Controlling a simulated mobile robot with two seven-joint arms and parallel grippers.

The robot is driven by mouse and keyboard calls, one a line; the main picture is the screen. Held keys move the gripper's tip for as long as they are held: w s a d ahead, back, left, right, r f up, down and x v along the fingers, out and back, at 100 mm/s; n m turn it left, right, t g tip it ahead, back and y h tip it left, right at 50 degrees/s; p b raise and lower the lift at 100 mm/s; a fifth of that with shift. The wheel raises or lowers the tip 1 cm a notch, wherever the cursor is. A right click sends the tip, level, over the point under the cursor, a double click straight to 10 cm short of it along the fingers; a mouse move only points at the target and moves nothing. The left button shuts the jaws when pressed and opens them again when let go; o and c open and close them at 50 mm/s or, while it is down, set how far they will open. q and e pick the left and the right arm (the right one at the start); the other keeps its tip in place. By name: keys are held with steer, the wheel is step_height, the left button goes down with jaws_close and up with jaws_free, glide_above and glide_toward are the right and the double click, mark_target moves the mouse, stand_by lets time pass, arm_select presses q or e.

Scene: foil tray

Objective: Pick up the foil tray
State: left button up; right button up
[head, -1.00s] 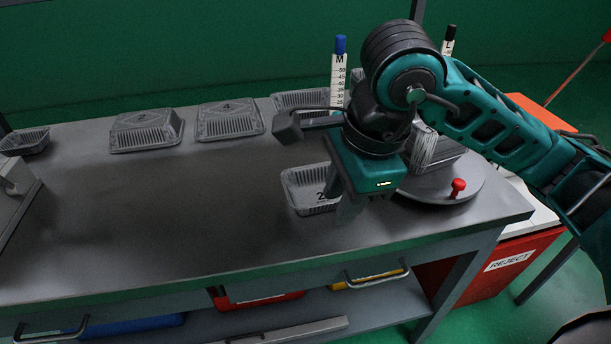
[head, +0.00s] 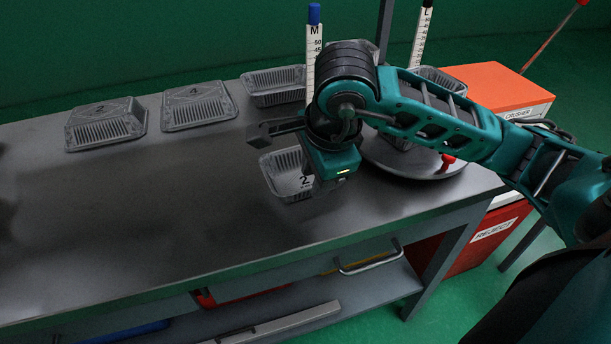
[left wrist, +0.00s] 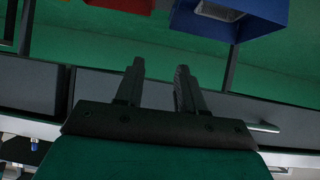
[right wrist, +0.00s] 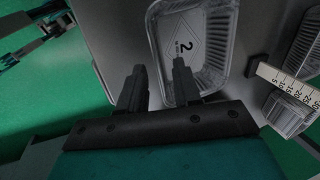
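The foil tray (head: 280,184), a silvery open tray marked 2, sits upright on the grey bench. My right gripper (head: 318,187) is over its right side in the head view and partly hides it. In the right wrist view the tray (right wrist: 213,55) lies beyond my right gripper (right wrist: 158,65), whose fingers are apart. One finger overlaps the tray and the other is outside its left rim; I cannot tell whether they touch it. My left gripper (left wrist: 158,72) is open and empty in the left wrist view, facing the bench's drawer side, and is not in the head view.
Upside-down foil trays marked 2 (head: 105,125) and 4 (head: 198,106) and another tray (head: 272,88) stand along the back. Post M (head: 313,50) and turntable (head: 425,169) with a red knob are beside my right arm. The bench's left and middle (head: 150,215) are clear.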

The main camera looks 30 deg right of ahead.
steer(key=x, duration=0.3)
steer(key=shift+w+d+f, duration=0.1)
steer(key=shift+f, duration=0.3)
jaws_close()
